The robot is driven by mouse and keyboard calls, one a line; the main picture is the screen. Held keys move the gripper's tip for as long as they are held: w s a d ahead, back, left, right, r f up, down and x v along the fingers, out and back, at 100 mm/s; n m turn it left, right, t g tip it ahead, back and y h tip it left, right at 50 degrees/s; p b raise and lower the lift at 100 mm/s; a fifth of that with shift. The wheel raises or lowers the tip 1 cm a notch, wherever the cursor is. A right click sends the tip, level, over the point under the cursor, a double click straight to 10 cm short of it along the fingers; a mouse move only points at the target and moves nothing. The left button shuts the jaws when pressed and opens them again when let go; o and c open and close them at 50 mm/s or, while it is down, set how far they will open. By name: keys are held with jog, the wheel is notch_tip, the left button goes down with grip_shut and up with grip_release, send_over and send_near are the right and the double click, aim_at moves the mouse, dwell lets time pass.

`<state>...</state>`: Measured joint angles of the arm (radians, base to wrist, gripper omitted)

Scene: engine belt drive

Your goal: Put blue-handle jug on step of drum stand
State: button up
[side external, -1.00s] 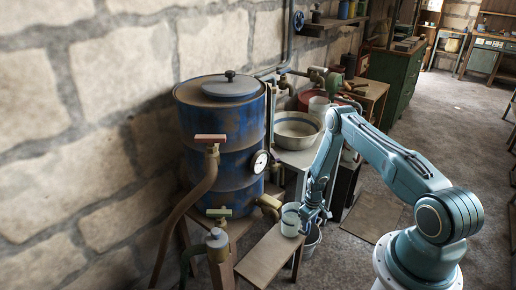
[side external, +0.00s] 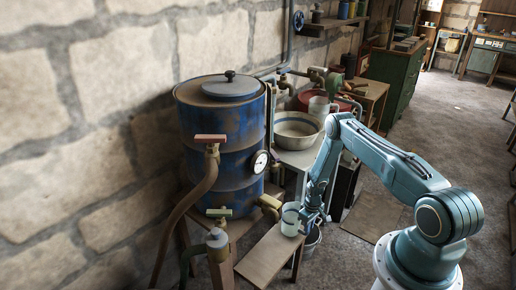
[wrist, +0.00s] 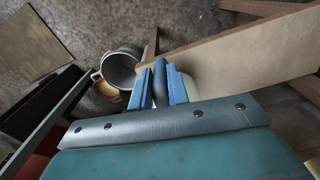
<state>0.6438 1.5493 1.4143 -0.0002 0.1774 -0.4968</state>
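The blue-handle jug (side external: 291,219) is pale and upright at the far end of the step (side external: 266,257) of the drum stand, a plain wooden board. I cannot tell whether its base touches the board. My gripper (side external: 315,213) is at the jug's right side. In the wrist view, the blue fingers of my gripper (wrist: 161,88) close around the dark blue handle. Only a pale strip of the jug body (wrist: 189,87) shows there, beside the step (wrist: 235,48); the rest is hidden.
A metal bucket (side external: 311,243) stands below, right of the step; it also shows in the wrist view (wrist: 122,69). The blue drum (side external: 222,150) with brass taps and a gauge stands behind. A basin (side external: 297,127) sits beyond. The step's near part is bare.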

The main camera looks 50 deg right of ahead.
jog(key=shift+r, duration=0.15)
grip_shut()
notch_tip(320, 180, up, 18)
dwell(0.8)
jog(key=shift+f, duration=0.2)
dwell(0.3)
jog(key=s+a+f, duration=0.6)
jog(key=s+f, duration=0.2)
jog(key=s, duration=0.1)
jog(key=s+a+f, duration=0.6)
jog(key=s+f, duration=0.2)
jog(key=s, duration=0.1)
jog(key=shift+n, duration=0.3)
jog(key=shift+w, duration=0.15)
